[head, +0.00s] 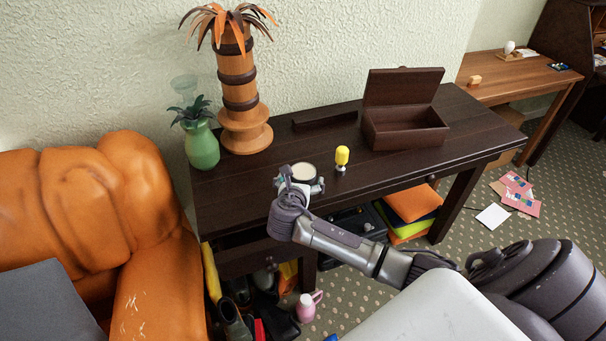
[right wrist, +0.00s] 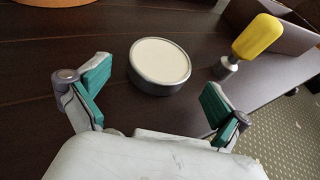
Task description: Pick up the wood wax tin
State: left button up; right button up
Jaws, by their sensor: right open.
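The wood wax tin (head: 303,171) is a low round tin with a cream top and dark grey side, standing on the dark wooden table (head: 235,195). In the right wrist view the tin (right wrist: 160,62) lies just ahead of my right gripper (right wrist: 155,95), between the lines of its two green-padded fingers. The fingers are spread wide and hold nothing. In the head view my right gripper (head: 301,184) is at the near side of the tin and partly hides its side. My left gripper is not in view.
A yellow-topped object (head: 342,157) stands close right of the tin. An open wooden box (head: 405,132) is further right, and a dark bar (head: 324,119) lies behind. A green vase (head: 201,146) and a wooden palm ornament (head: 246,138) stand at the left.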

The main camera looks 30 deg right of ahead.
aim_at(303, 174)
jog(key=shift+x, duration=1.4)
jog(key=shift+r, duration=0.1)
jog(key=c, duration=1.3)
jog(key=shift+o, duration=0.2)
jog(key=shift+r, duration=0.1)
